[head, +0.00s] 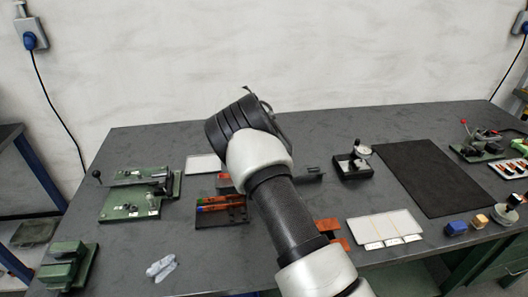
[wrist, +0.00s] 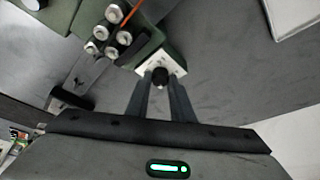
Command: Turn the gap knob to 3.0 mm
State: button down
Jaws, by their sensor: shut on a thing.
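The gap knob (wrist: 161,75) is a small black knob on a white dial plate (wrist: 148,58) in the wrist view. The plate is fixed to a green machine body (wrist: 133,51) with several silver round parts next to it. My gripper (wrist: 161,84) has one finger on each side of the knob and is shut on it. The dial marks are too small to read, so the knob's setting cannot be told. In the head view, my arm hides the gripper and the knob.
In the head view, a green lever machine (head: 130,203) stands left on the grey bench (head: 130,145). A dial gauge stand (head: 353,166), a black mat (head: 430,178) and a white card tray (head: 385,225) lie right.

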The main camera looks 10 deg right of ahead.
jog(key=shift+w+m+g, duration=0.1)
jog(key=shift+m+g, duration=0.2)
jog(key=shift+m, duration=0.6)
jog(key=c, duration=1.5)
grip_release()
jog(key=shift+c, duration=0.2)
jog(key=v, duration=1.7)
jog(key=shift+a+r+p, duration=0.15)
jog(key=shift+a+p, duration=0.2)
jog(key=shift+a, duration=0.05)
